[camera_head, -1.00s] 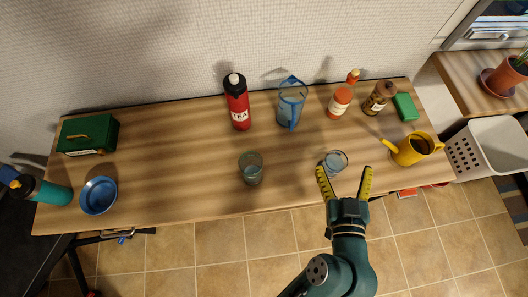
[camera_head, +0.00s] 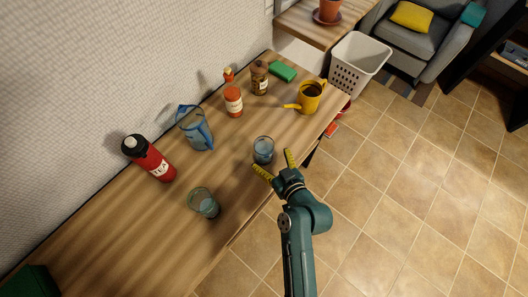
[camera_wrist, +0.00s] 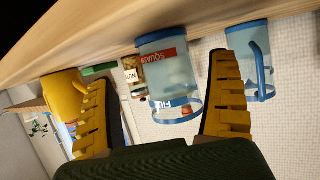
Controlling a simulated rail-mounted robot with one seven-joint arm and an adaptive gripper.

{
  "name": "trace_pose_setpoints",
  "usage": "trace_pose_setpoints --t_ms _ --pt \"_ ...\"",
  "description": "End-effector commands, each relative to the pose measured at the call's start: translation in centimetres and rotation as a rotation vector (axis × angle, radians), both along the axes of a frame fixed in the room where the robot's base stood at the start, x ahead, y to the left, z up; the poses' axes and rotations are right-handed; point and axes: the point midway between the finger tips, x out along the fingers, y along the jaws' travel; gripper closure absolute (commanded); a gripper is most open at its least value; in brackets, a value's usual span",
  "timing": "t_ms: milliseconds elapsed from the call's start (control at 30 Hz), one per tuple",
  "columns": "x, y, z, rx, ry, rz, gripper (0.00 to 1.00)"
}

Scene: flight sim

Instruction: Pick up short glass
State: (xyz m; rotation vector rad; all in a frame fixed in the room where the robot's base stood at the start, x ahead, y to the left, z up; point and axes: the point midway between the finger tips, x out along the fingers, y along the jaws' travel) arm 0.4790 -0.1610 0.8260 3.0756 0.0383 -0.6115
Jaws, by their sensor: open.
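A clear, blue-tinted short glass (camera_head: 263,150) stands upright near the table's front edge. A second, greenish glass (camera_head: 203,202) stands further left and looks somewhat taller. My gripper (camera_head: 272,160) is open and empty, its yellow fingers pointing at the blue-tinted glass from the front edge.
On the wooden table (camera_head: 150,235) stand a red tea bottle (camera_head: 150,158), a blue pitcher (camera_head: 195,128), a sauce bottle (camera_head: 233,100), a brown jar (camera_head: 260,78), a green sponge-like block (camera_head: 283,71) and a yellow watering can (camera_head: 309,98). A white basket (camera_head: 358,62) stands beyond the right end.

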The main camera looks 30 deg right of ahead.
Motion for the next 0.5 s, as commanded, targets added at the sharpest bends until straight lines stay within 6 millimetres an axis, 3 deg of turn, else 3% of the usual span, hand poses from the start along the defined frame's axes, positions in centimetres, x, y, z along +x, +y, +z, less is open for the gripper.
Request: trace_pose_setpoints --t_ms 233,500 --pt "3.5 0.7 -2.2 -0.001 -0.001 0.001 0.1" --pt "3.9 0.7 -2.3 0.0 0.0 0.0 0.1"
